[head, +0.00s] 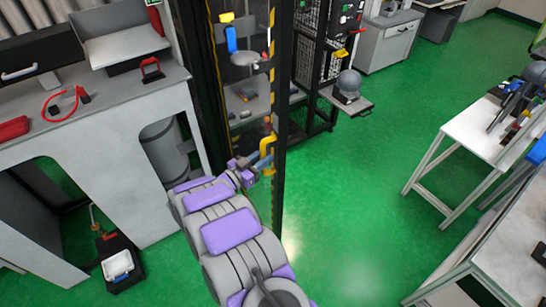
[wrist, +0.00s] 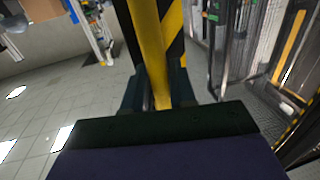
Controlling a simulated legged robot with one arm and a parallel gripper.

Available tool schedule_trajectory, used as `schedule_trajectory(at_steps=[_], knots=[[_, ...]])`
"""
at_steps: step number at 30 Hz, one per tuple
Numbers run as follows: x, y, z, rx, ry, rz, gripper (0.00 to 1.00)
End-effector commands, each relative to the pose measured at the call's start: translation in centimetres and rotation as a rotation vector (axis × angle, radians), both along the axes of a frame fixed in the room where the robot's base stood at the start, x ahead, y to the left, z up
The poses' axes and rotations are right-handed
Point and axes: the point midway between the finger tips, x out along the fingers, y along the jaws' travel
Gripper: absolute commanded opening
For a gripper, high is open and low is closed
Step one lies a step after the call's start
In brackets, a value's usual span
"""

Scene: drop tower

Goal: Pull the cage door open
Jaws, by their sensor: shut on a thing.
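The cage door (head: 282,100) is a tall panel with a dark frame and a yellow-black striped edge, in the upper middle of the head view. A yellow handle (head: 267,147) stands out from its edge. My gripper (head: 265,168) is at the lower part of the handle. In the wrist view the yellow handle (wrist: 148,50) runs down between the fingers of my gripper (wrist: 158,92), which are shut on it. The striped door edge (wrist: 176,45) shows just behind. I cannot clearly tell whether the door is ajar.
A grey workbench (head: 130,85) with a red cable (head: 62,103) stands on the left. A grey bin (head: 165,150) is beside the cage. A small shelf (head: 345,102) with a grey helmet-like object juts out behind the door. White tables (head: 470,135) stand at right. Green floor between is clear.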

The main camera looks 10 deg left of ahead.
Motion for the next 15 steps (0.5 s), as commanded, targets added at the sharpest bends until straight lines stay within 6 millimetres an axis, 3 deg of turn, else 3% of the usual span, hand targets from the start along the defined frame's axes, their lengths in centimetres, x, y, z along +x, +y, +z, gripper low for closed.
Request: schedule_trajectory(at_steps=[14, 15], knots=[[0.01, 1.01, 0.36, -0.001, -0.009, 0.011, 0.00], [0.01, 1.02, 0.36, -0.001, -0.009, 0.011, 0.28]])
